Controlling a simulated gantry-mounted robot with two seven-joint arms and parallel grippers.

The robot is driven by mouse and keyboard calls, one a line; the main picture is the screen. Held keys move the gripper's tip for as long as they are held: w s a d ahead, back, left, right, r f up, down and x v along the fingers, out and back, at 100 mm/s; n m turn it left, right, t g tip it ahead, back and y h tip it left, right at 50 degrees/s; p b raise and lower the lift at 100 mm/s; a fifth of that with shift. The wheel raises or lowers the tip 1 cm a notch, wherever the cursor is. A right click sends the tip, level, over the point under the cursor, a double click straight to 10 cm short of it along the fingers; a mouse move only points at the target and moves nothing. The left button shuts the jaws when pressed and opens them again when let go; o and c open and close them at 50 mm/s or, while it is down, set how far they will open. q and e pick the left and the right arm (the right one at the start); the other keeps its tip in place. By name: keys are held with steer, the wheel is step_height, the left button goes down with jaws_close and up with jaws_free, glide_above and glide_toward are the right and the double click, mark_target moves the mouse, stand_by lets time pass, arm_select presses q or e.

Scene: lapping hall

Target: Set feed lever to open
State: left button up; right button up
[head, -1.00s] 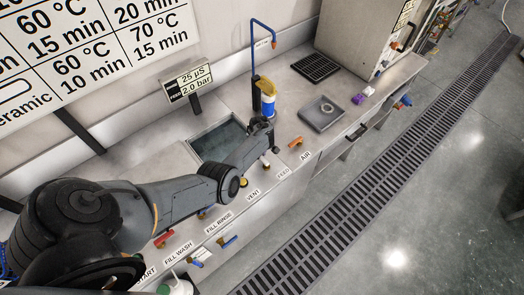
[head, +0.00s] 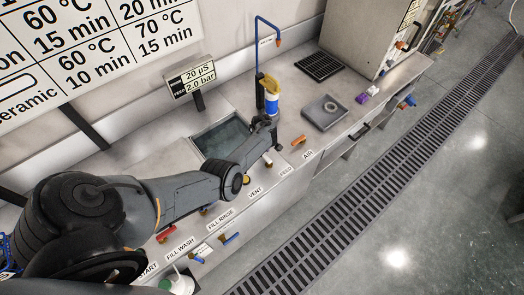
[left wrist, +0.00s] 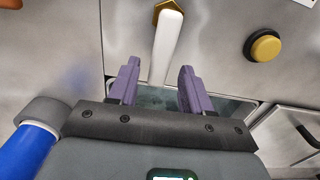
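The feed lever (head: 267,160) is a white handle behind the FEED label (head: 286,170) on the bench front. In the left wrist view the white lever (left wrist: 168,45) hangs from a brass hub, slightly slanted. My left gripper (left wrist: 156,76) has its two purple fingers apart, one on each side of the lever's free end. No finger visibly presses on the handle. In the head view my left arm reaches over the bench to the lever, and its fingertips are hard to make out. My right gripper is not in view.
A yellow button (head: 245,180) sits by the VENT label, left of the lever. An orange lever (head: 298,141) is on the right, behind AIR. A sunken basin (head: 215,137) lies behind. The display (head: 190,80) reads 20 µS, 2.0 bar. A grey tray (head: 326,112) stands farther right.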

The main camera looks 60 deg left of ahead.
arm_select(q)
steer(key=shift+r+p, duration=0.3)
steer(key=shift+r, duration=0.15)
step_height(320, 180, up, 10)
steer(key=p, duration=0.3)
steer(key=shift+f, duration=0.1)
